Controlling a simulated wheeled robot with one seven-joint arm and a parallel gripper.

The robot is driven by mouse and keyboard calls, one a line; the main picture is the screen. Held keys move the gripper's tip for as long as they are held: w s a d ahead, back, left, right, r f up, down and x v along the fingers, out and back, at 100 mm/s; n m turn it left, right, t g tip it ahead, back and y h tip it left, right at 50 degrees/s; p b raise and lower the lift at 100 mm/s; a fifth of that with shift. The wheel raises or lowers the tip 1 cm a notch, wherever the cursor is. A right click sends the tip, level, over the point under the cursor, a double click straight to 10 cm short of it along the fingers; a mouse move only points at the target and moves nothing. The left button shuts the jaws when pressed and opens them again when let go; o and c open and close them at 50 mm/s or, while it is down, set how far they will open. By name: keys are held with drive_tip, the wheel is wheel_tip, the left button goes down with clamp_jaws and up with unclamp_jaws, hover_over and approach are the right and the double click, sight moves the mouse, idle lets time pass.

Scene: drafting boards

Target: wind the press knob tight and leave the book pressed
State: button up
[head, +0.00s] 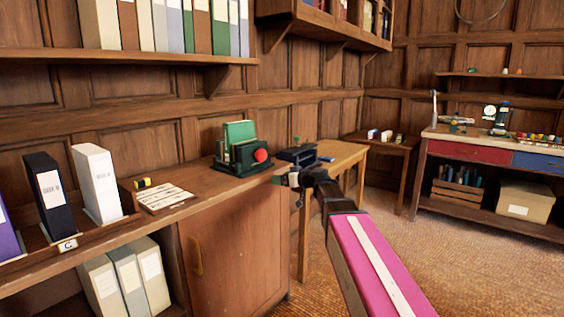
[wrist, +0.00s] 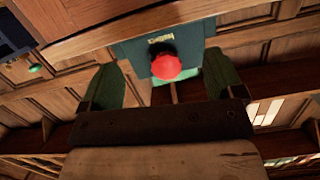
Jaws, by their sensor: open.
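The book press (head: 238,168) is a dark green-black stand on the wooden counter. A green book (head: 240,132) stands upright in it. Its round red knob (head: 261,155) faces right, toward my arm. My gripper (head: 286,178) is a little right of the knob and slightly lower in the head view, apart from it. In the wrist view the open, empty gripper (wrist: 161,62) has its two green fingers on either side of the red knob (wrist: 167,67) in the picture. The knob sits on a dark teal plate (wrist: 138,52) with a small label. How deep the fingers reach is unclear.
A card tray (head: 165,197) and black and white binders (head: 97,182) stand on the counter to the left. A shelf of binders (head: 130,55) hangs above. Floor (head: 440,260) is open at right.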

drive_tip(key=n+t+y, duration=0.1)
drive_tip(key=y, duration=0.1)
approach(264, 156)
drive_tip(key=shift+x, duration=5.85)
drive_tip(key=shift+s, duration=0.1)
